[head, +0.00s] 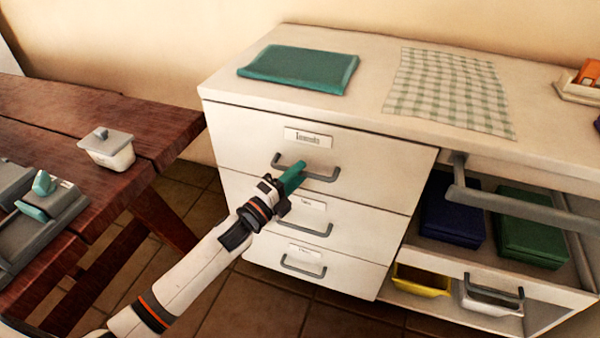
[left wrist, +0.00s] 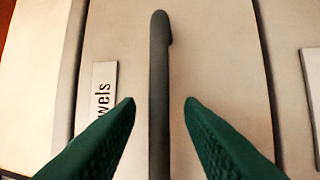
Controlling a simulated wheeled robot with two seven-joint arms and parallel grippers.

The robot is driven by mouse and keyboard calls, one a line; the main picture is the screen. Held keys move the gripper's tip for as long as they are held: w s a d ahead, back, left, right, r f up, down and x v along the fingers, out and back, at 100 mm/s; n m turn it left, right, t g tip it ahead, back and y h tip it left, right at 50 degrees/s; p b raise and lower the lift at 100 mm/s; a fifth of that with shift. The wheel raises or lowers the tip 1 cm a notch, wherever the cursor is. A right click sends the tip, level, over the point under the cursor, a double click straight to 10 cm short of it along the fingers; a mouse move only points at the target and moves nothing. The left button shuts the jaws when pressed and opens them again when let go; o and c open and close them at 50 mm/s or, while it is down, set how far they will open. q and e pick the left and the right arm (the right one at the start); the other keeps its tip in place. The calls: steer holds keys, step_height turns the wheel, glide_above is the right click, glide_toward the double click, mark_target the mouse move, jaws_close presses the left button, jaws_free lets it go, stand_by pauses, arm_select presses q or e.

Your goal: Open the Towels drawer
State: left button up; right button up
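The Towels drawer (head: 240,150) is the top left drawer of the white cabinet and is shut. Its label (head: 308,138) sits above a grey bar handle (head: 322,177); the end of the word also reads on the label in the left wrist view (left wrist: 103,95). My left gripper (head: 301,168) is at this handle. In the left wrist view its two green fingers (left wrist: 160,103) are open, one on each side of the handle (left wrist: 159,75), with a visible gap to it on both sides. My right gripper is not in view.
Two shut drawers lie below. On the right, a grey bar (head: 530,212) juts out above an open compartment with blue (head: 452,212) and green (head: 533,225) folded cloths. A teal cloth (head: 300,68) and checked cloth (head: 450,90) lie on top. A wooden table (head: 60,110) stands left.

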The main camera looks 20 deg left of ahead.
arm_select(q)
steer(key=shift+w+d+r, duration=0.15)
steer(key=shift+w+d, duration=0.1)
steer(key=shift+w, duration=0.3)
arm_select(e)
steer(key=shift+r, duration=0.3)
arm_select(q)
jaws_close()
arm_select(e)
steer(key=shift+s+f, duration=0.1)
